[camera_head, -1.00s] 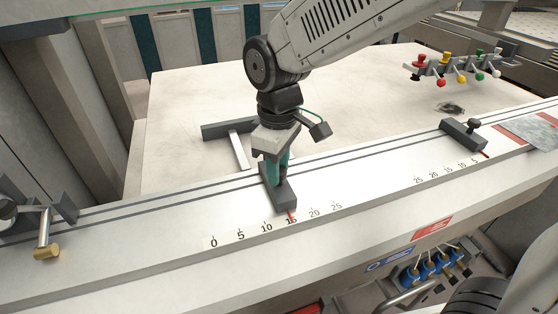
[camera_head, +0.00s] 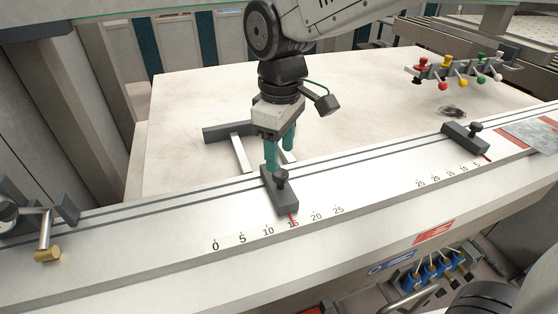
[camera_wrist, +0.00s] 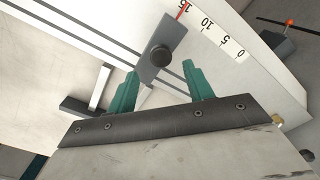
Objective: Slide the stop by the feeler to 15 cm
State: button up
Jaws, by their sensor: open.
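The dark grey stop (camera_head: 284,200) with a round black knob (camera_head: 281,176) sits on the rail of the white ledge, its red pointer at the 15 mark of the left scale (camera_head: 268,231). The stop also shows in the wrist view (camera_wrist: 152,66), with its red line at 15. My gripper (camera_head: 280,156) has green fingers, apart and empty, above and behind the knob. In the wrist view the fingers (camera_wrist: 160,78) are spread and the knob lies beyond their tips, clear of both. The feeler (camera_head: 47,240) is probably the brass-tipped rod at the far left.
A second stop (camera_head: 465,138) stands on the right scale. A T-shaped grey bar (camera_head: 228,133) lies on the table behind my gripper. Coloured knobs (camera_head: 460,72) are at the back right, and blue valves (camera_head: 430,270) sit below the ledge. The ledge between the stops is clear.

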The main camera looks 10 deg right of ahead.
jog(key=shift+r, duration=1.5)
jog(key=s+d+f+m+t, duration=0.1)
jog(key=s+d+m, duration=1)
jog(key=s+d, duration=0.6)
jog(key=d, duration=0.3)
jog(key=shift+d, duration=0.15)
jog(key=shift+w+f, duration=0.1)
jog(key=shift+w, duration=0.2)
